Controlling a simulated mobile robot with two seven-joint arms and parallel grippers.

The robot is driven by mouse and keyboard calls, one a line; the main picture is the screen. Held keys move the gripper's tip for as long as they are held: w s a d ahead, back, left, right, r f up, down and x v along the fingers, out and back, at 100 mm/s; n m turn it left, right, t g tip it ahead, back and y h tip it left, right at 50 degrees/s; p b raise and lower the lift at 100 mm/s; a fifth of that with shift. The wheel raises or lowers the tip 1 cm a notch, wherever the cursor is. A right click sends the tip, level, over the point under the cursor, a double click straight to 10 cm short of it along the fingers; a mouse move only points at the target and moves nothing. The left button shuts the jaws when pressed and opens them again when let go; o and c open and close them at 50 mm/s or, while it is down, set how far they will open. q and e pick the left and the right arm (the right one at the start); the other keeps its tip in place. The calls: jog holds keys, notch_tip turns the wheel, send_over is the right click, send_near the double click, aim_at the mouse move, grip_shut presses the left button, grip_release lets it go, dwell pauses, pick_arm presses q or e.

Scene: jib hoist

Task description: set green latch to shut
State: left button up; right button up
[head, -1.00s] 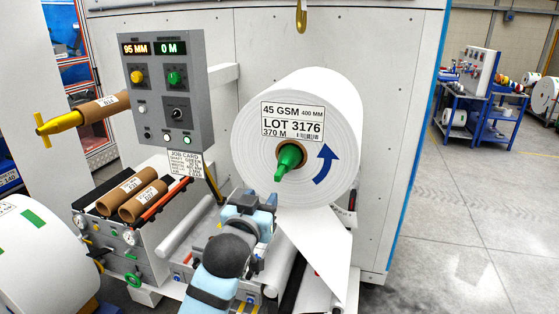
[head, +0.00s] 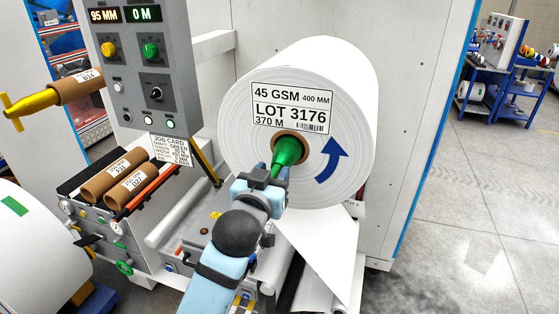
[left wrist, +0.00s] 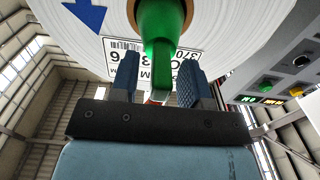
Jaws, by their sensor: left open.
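The green latch (head: 278,170) is on the end of the green shaft (head: 288,150) in the core of the white paper roll (head: 235,130). My left gripper (head: 265,185) is at the lower left of the shaft end and partly hides it in the head view. In the left wrist view the latch's narrow green end (left wrist: 161,70) lies between the two separated fingers of the left gripper (left wrist: 158,78). Whether either finger touches it, I cannot tell. My right gripper is out of view.
A grey control panel (head: 140,80) with knobs and displays stands left of the roll. A yellow shaft (head: 38,103) sticks out at the far left. Brown cores (head: 125,185) lie below the panel. A paper web (head: 325,255) runs down from the roll.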

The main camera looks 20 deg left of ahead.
pick_arm(q)
jog(key=shift+w, duration=0.4)
jog(key=shift+s+r, duration=0.15)
jog(key=shift+s, duration=0.3)
jog(key=shift+c, duration=1.3)
grip_shut()
jog(key=shift+r, duration=0.1)
